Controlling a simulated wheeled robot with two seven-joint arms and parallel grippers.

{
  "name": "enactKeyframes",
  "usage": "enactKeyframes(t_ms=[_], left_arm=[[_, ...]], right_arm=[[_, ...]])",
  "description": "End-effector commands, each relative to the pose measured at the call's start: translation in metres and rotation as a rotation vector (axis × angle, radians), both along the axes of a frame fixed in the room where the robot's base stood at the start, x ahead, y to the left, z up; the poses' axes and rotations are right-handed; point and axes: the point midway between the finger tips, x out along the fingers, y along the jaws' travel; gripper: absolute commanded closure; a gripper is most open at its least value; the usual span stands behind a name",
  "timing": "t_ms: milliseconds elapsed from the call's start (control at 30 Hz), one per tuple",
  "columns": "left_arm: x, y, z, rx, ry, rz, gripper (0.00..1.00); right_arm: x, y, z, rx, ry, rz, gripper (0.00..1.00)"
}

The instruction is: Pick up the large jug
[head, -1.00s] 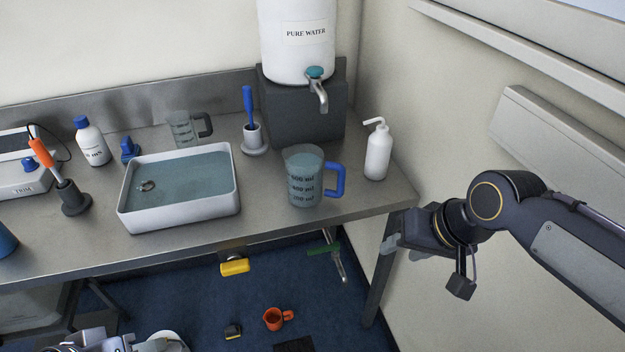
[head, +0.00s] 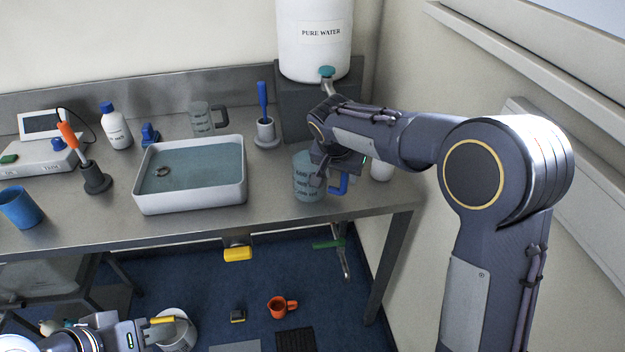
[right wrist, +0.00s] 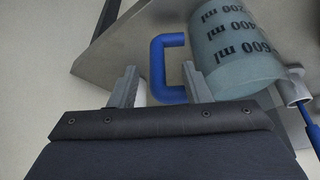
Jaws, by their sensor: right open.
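The large jug (head: 305,182) is a clear, blue-tinted measuring jug with dark volume marks and a blue handle (head: 343,183). It stands at the table's front right, partly hidden by my right arm. My right gripper (head: 331,182) is at the handle side. In the right wrist view, the open fingers of the right gripper (right wrist: 160,83) are on either side of the blue handle (right wrist: 157,60), with the jug (right wrist: 236,50) just beyond the right finger. My left gripper (head: 150,330) is low at the bottom left, away from the table; its jaws are unclear.
A white basin of water (head: 190,190) stands left of the jug. A smaller grey-handled jug (head: 203,117) and a brush in its holder (head: 265,130) are behind. A white bottle (head: 382,170) is close right of the jug. The water tank (head: 315,60) stands behind on a dark block.

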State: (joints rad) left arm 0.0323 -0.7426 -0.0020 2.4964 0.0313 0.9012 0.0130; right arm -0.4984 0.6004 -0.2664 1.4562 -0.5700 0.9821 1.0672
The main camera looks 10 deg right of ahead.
Motion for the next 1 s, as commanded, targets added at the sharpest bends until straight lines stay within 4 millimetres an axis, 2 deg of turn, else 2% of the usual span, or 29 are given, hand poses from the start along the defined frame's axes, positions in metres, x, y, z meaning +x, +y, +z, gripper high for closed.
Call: enactKeyframes(t_ms=[100,233,533,867,1000], left_arm=[[0.0,0.0,0.008,0.0,0.0,0.0,0.64],[0.0,0.0,0.01,0.0,0.0,0.0,0.64],[0.0,0.0,0.009,0.0,0.0,0.0,0.64],[0.0,0.0,0.009,0.0,0.0,0.0,0.64],[0.0,0.0,0.01,0.0,0.0,0.0,0.64]], right_arm=[[0.003,-0.008,-0.016,0.0,0.006,-0.002,0.56],[0.009,-0.01,-0.032,0.0,0.004,0.0,0.56],[0.011,-0.011,-0.036,0.0,0.001,0.001,0.56],[0.011,-0.011,-0.036,0.001,0.001,0.001,1.0],[0.012,-0.01,-0.034,0.004,-0.005,0.001,1.0]])
